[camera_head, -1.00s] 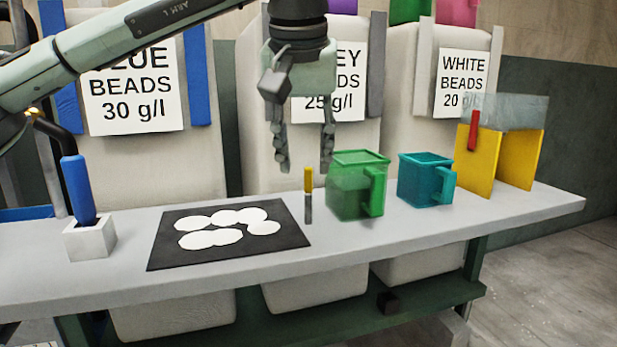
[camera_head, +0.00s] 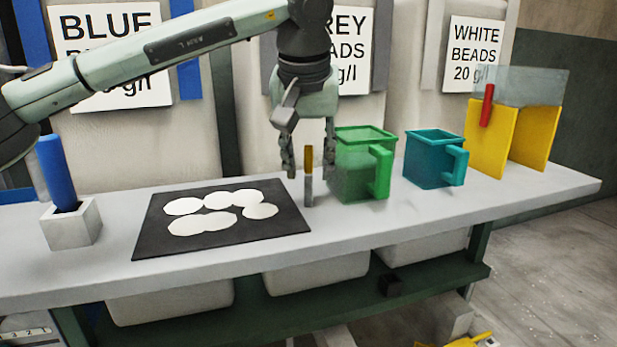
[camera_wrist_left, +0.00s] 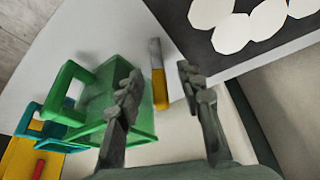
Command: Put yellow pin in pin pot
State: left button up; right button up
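The yellow pin (camera_head: 308,175), yellow on top and grey below, stands upright on the bench between the black mat and the green jug. In the left wrist view the yellow pin (camera_wrist_left: 159,77) shows between the two fingers. My left gripper (camera_head: 310,168) is open and points down, with its fingertips on either side of the pin's upper part. I cannot tell whether they touch it. A white square pot (camera_head: 72,230) at the bench's left holds a blue-handled tool; I cannot tell whether it is the pin pot. My right gripper is not in view.
The green jug (camera_head: 362,165) stands close to the gripper's right finger. A teal jug (camera_head: 430,160) and a yellow stand (camera_head: 490,140) with a clear top are further right. The black mat (camera_head: 160,236) carries white discs. The bench's front strip is clear.

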pick_arm(q)
grip_shut()
jog(key=shift+r, duration=0.1)
dwell(0.3)
